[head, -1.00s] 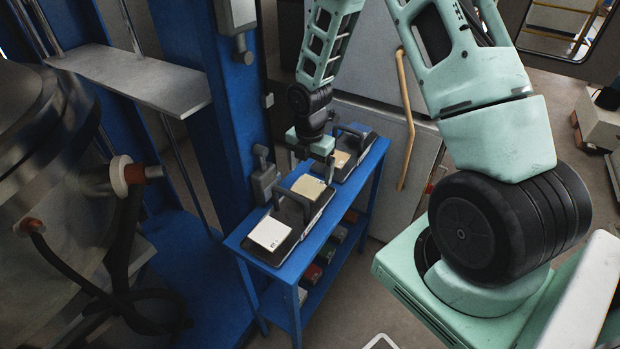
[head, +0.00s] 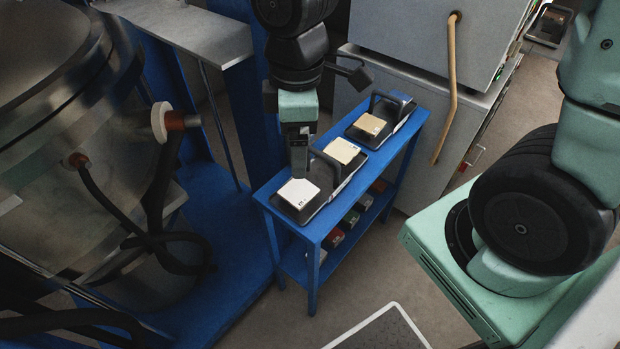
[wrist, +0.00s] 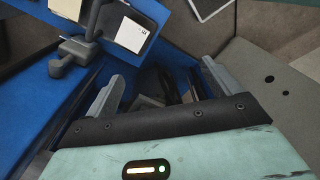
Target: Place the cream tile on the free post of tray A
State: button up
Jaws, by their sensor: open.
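Two dark trays stand end to end on a blue table. The near tray (head: 317,206) holds a white tile (head: 298,192) at its front end and a cream tile (head: 341,150) behind it. The far tray (head: 382,136) holds a more tan tile (head: 369,124). I cannot read which tray is A, and no bare post is clear. My gripper (head: 299,168) points down above the near tray, by the white tile. In the wrist view my gripper (wrist: 163,88) is open, with nothing between its fingers; a pale tile (wrist: 131,35) lies on a tray beyond them.
Each tray has a dark upright handle; the near one (head: 325,160) stands close beside my gripper. Small coloured items fill the lower shelf (head: 333,238). A large metal vessel (head: 75,130) with hoses is at left.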

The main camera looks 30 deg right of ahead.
jog(key=s+a+r+m, duration=0.1)
jog(key=s+a+m, duration=0.1)
jog(key=s, duration=0.3)
jog(key=s+a+r+m, duration=0.1)
jog(key=s+a+m, duration=0.1)
jog(key=s, duration=0.4)
jog(key=shift+s+a+r+m, duration=0.15)
jog(key=shift+a+r+m, duration=0.1)
jog(key=shift+m, duration=0.45)
